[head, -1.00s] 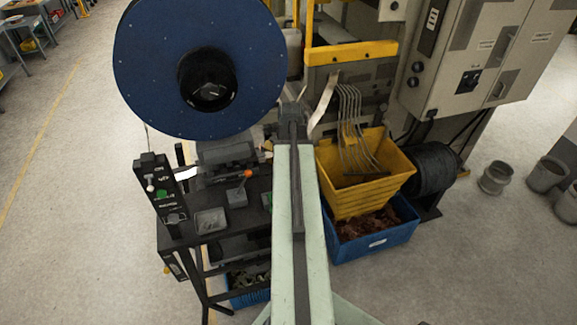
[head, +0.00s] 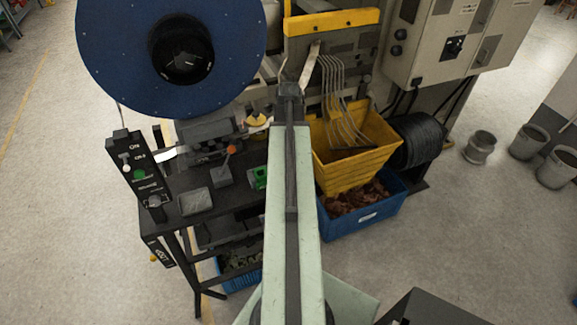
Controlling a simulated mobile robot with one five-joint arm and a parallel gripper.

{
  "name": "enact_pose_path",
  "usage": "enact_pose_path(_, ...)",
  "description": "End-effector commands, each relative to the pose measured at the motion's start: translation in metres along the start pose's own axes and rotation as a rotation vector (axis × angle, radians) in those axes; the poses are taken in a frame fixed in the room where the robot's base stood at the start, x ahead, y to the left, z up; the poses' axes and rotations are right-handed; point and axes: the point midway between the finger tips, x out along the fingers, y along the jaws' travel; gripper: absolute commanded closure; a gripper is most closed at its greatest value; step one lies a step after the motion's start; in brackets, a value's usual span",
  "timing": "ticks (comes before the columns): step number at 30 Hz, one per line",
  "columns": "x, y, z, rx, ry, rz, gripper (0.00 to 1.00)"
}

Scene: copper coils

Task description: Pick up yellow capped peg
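A small yellow-topped item (head: 257,118) shows on the black machine table, just left of my arm; it may be the yellow capped peg, but it is too small and partly hidden to be sure. My gripper (head: 290,88) is at the far end of my pale green arm, beyond and a little right of that item, apart from it in the picture. Its fingers are too small and dark to tell open from shut, and I see nothing held.
A large blue reel (head: 108,60) stands above the black table (head: 183,214). A black control post (head: 132,160) stands at its left. A yellow hopper (head: 340,178) above a blue crate (head: 345,226) is close right of my arm. Floor is open at left.

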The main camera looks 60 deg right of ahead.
Motion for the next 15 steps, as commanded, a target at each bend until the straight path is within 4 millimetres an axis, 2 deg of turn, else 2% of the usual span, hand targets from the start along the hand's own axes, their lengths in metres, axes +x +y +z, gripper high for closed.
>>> enact_pose_path(1,0.0141,0.0002,0.0002,0.000,0.000,0.000,0.45)
enact_pose_path(8,0.0111,0.0004,0.0005,-0.001,0.000,0.000,0.45)
enact_pose_path(9,0.0111,0.0005,0.0006,-0.001,0.000,0.000,0.51)
enact_pose_path(14,0.0110,0.0006,0.0008,-0.002,0.000,0.000,0.95)
enact_pose_path(15,0.0110,0.0006,0.0008,-0.002,0.000,0.000,1.00)
